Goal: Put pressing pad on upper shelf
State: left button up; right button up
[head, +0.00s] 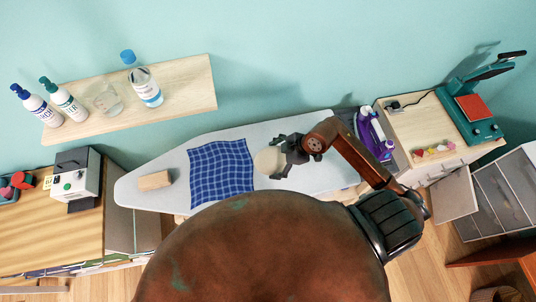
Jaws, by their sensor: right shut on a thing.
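A round, cream-coloured pressing pad (268,162) is over the right middle part of the ironing board (130,192). My right gripper (280,156) is shut on the pad's right side. The gripper partly covers the pad; I cannot tell whether the pad touches the board. The upper shelf (185,88) is a pale wooden wall board at the upper left. My left gripper is not in view.
The shelf holds two pump bottles (34,104), a clear glass (107,100) and a blue-capped bottle (146,86); its right end is clear. A blue checked cloth (220,172) and a wooden block (155,180) lie on the board. A purple iron (372,134) stands right.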

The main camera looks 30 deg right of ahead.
jog(key=w+f, duration=0.3)
jog(key=w, duration=0.1)
jog(key=w+d+f, duration=0.1)
jog(key=w+f, duration=0.1)
jog(key=shift+f, duration=0.35)
jog(key=shift+w+f, duration=0.45)
jog(key=shift+f, duration=0.05)
notch_tip(320, 180, down, 2)
jog(key=shift+f+p, duration=0.15)
jog(key=shift+p, duration=0.25)
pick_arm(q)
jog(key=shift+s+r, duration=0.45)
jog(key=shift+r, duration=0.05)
pick_arm(e)
jog(key=shift+f, duration=0.4)
jog(key=o, duration=1.1)
jog(key=shift+f, duration=0.2)
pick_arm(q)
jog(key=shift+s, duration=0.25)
pick_arm(e)
jog(key=o, duration=0.4)
